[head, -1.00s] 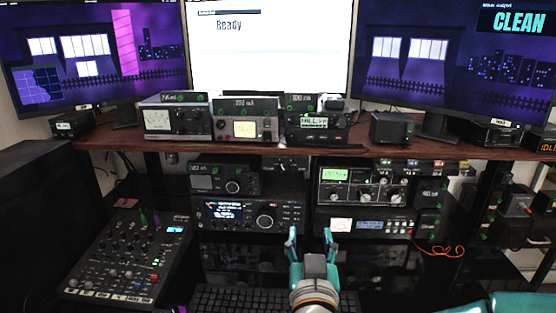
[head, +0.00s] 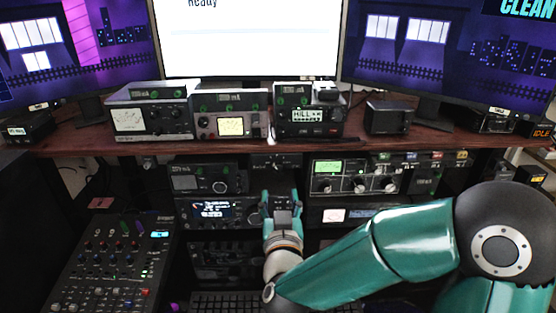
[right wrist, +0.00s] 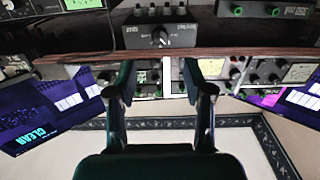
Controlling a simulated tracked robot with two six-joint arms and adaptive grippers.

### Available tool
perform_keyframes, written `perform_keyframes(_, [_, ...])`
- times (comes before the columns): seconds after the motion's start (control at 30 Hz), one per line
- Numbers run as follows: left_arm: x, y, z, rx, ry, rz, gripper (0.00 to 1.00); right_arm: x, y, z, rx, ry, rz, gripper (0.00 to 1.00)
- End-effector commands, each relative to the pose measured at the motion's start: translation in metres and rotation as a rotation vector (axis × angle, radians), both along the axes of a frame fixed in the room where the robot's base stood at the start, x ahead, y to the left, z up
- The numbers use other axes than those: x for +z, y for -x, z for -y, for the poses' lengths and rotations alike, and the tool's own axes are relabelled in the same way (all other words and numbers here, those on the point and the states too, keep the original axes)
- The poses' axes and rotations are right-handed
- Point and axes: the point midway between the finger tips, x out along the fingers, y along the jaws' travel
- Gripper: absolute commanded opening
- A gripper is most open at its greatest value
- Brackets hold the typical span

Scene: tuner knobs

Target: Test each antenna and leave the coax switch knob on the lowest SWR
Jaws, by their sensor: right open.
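The coax switch is a small dark box (head: 276,162) under the front of the wooden shelf, with a knob at its middle. In the right wrist view its black knob (right wrist: 160,38), with a pale pointer mark, shows above the space between my fingers. I cannot read which position it points to. My right gripper (head: 282,196) is open and empty, just below the switch and apart from it. Its two fingers also show in the right wrist view (right wrist: 159,78). A lit needle meter (head: 231,125) and a white-faced meter (head: 130,120) stand on the shelf; their readings are too small to tell. My left gripper is out of view.
The shelf edge (head: 90,146) runs right above the switch. Radios flank my right gripper: a lit transceiver (head: 215,211) at left and a green-display tuner (head: 352,178) at right. A mixer (head: 115,262) stands at lower left. Monitors (head: 245,40) fill the back.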

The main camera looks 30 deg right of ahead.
Motion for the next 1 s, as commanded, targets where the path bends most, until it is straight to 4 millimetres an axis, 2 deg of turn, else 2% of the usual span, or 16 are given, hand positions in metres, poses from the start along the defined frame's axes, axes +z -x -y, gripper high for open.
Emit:
perform_keyframes(0.1, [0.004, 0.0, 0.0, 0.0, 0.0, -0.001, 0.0, 0.001, -0.023, 0.016, -0.005, 0.001, 0.001, 0.52])
perform_keyframes(0.3, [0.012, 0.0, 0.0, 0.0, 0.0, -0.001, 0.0, 0.001, -0.059, 0.037, -0.003, 0.0, 0.002, 0.52])
perform_keyframes(0.5, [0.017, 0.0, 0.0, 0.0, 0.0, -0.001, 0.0, 0.001, -0.082, 0.051, -0.001, 0.0, 0.002, 0.52])
perform_keyframes(0.7, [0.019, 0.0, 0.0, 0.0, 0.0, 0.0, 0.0, 0.0, -0.091, 0.055, 0.002, 0.001, 0.003, 0.52])
perform_keyframes(0.93, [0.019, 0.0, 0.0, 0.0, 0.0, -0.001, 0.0, 0.0, -0.092, 0.055, 0.002, 0.001, 0.003, 0.52])
perform_keyframes(0.97, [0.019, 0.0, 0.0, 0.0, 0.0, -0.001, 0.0, 0.0, -0.092, 0.055, 0.002, 0.001, 0.003, 0.5])
perform_keyframes(1.0, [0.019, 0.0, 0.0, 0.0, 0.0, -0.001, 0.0, 0.0, -0.092, 0.055, 0.002, 0.001, 0.003, 0.44])
